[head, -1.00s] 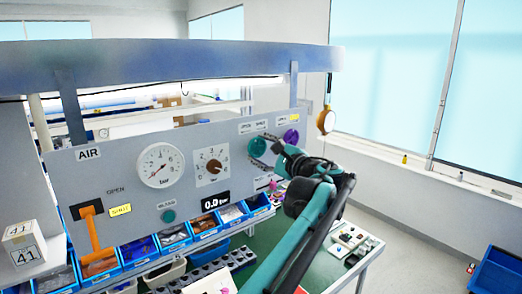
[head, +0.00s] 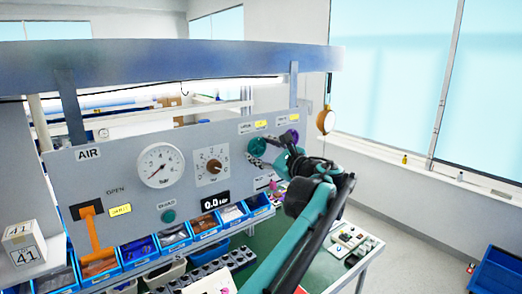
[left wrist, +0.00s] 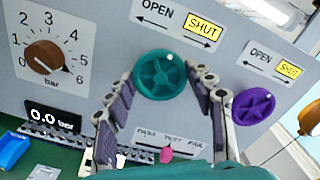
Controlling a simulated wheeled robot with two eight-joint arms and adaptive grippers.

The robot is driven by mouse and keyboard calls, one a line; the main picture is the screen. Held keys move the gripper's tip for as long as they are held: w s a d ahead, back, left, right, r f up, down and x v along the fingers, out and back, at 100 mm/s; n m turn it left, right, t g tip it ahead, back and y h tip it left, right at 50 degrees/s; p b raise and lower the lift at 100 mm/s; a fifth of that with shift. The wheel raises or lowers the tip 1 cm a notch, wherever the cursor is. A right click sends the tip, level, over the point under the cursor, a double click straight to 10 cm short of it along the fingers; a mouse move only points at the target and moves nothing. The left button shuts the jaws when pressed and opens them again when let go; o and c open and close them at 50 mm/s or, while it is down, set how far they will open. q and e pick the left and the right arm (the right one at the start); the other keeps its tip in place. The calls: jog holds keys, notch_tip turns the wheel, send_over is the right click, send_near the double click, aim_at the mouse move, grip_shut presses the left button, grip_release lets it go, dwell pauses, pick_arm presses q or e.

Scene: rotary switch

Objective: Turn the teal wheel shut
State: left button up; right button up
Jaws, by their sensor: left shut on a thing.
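The teal wheel (left wrist: 160,76) is on the grey panel, with a white dot near its upper right rim in the left wrist view. Above it is an OPEN and yellow SHUT label (left wrist: 180,24) with a double arrow. The wheel also shows, partly hidden, in the head view (head: 254,147). My left gripper (left wrist: 161,82) has one finger on each side of the wheel and is shut on it. In the head view the left gripper (head: 260,150) reaches the wheel from the right. My right gripper is in no view.
A purple wheel (left wrist: 254,106) sits close right of the left gripper's right finger. A brown knob (left wrist: 45,57) and a display reading 0.0 bar (left wrist: 52,117) are to the left. A pink-tipped lever (left wrist: 166,154) is below. An orange handle (head: 90,230) is at the panel's far left.

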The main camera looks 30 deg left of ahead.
pick_arm(q)
jog(key=o, duration=1.2)
jog(key=shift+c, duration=0.2)
jog(key=shift+d, duration=0.15)
jog(key=v, duration=1.1)
jog(key=shift+s+d, duration=0.15)
jog(key=shift+d, duration=0.2)
jog(key=shift+f, duration=0.1)
jog(key=shift+f, duration=0.1)
